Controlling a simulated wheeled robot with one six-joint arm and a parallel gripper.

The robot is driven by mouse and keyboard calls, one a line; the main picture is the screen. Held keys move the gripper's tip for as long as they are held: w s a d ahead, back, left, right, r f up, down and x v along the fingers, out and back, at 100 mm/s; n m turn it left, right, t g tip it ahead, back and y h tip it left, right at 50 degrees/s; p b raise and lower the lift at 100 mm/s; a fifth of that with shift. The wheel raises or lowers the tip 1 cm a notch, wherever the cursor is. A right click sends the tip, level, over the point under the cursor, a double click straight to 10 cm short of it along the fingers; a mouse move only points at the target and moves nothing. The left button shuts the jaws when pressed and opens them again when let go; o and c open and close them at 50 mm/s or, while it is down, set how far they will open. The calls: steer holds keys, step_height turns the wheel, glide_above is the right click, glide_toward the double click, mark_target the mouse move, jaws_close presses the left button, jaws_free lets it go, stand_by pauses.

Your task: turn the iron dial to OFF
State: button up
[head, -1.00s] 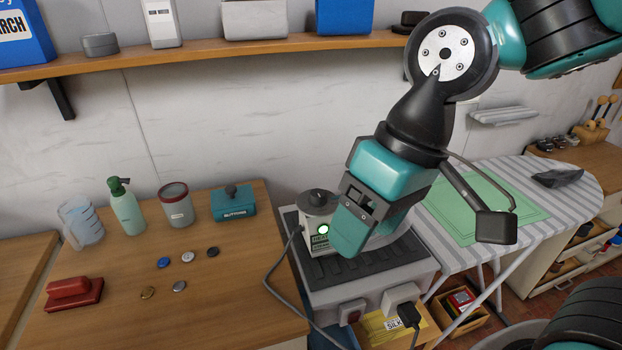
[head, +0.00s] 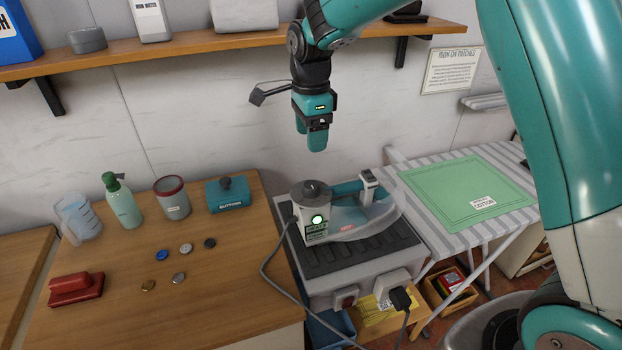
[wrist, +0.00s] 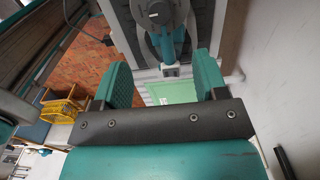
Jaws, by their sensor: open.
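The iron (head: 362,218) rests on a dark ribbed pad, its teal handle running to the right. Its dial (head: 313,187) is a dark round knob on top of the white block at the left end; I cannot read its setting. A green light (head: 317,220) glows on the block's front, and a red label shows on the iron's side. My gripper (head: 311,146) points down above and behind the iron, clear of it. In the wrist view my gripper (wrist: 163,76) has its two teal fingers apart with nothing held, and the grey dial (wrist: 160,12) shows at the top edge.
The wall shelf (head: 200,43) runs behind my arm. Left of the iron, a table holds a teal buttons box (head: 229,194), a can (head: 172,198), a spray bottle (head: 122,203) and loose buttons. The striped ironing board (head: 420,195) with a green cloth (head: 468,192) lies to the right.

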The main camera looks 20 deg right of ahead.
mark_target(311, 184)
step_height(311, 184, down, 13)
steer(key=p, duration=0.3)
steer(key=c, duration=0.9)
